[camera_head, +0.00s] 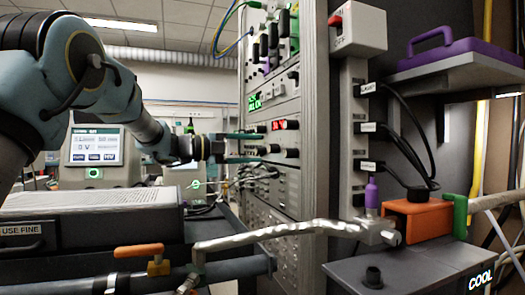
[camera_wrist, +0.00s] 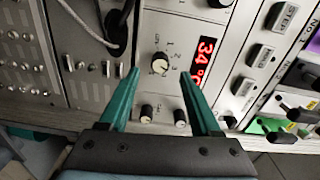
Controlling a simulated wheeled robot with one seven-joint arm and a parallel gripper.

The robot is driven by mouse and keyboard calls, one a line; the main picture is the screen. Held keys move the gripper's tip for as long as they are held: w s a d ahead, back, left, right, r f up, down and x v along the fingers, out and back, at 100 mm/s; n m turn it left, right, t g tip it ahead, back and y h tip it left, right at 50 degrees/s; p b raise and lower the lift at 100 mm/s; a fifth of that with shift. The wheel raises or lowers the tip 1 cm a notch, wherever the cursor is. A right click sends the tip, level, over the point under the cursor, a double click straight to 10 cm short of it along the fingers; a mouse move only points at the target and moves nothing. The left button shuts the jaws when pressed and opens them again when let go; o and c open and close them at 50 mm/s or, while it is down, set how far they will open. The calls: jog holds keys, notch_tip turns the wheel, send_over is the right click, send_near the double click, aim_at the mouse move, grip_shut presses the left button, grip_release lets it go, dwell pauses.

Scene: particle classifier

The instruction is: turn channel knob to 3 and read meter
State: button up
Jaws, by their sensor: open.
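The meter also shows in the head view (camera_head: 285,125). My gripper (camera_wrist: 159,73) has two green fingers, open, one on each side of the knob in the picture. In the head view my gripper (camera_head: 258,148) reaches the rack front; contact is unclear.
Cables (camera_head: 255,172) plug into the panel below. A purple case (camera_head: 455,55) rests on a shelf at right. A silver wrapped pipe (camera_head: 280,230) crosses in front of the rack.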

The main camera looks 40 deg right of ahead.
jog(key=v, duration=0.6)
jog(key=shift+a, duration=0.4)
jog(key=shift+w, duration=0.1)
